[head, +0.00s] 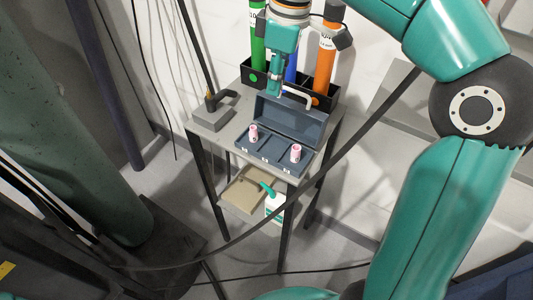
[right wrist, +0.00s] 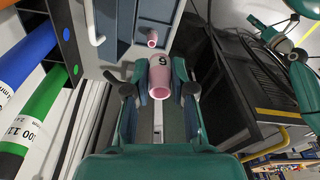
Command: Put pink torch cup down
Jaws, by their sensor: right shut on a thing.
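My right gripper (head: 275,92) points down above the open grey-blue case (head: 312,130) on the small table. In the right wrist view the right gripper (right wrist: 158,86) is shut on a pink torch cup (right wrist: 160,76) with a dark number on its side. The held cup is above the surface; I cannot make it out in the head view, where the near finger seems to cover it. Two other pink cups stand in the case, one at the left (head: 252,133) and one at the right (head: 295,153).
The case lid with its pale handle stands open at the back. Green (head: 258,40), blue and orange (head: 325,62) tubes stand in a black holder behind it. A grey block (head: 210,119) sits at the table's left. A bottle (head: 274,207) stands below. The middle of the case looks clear.

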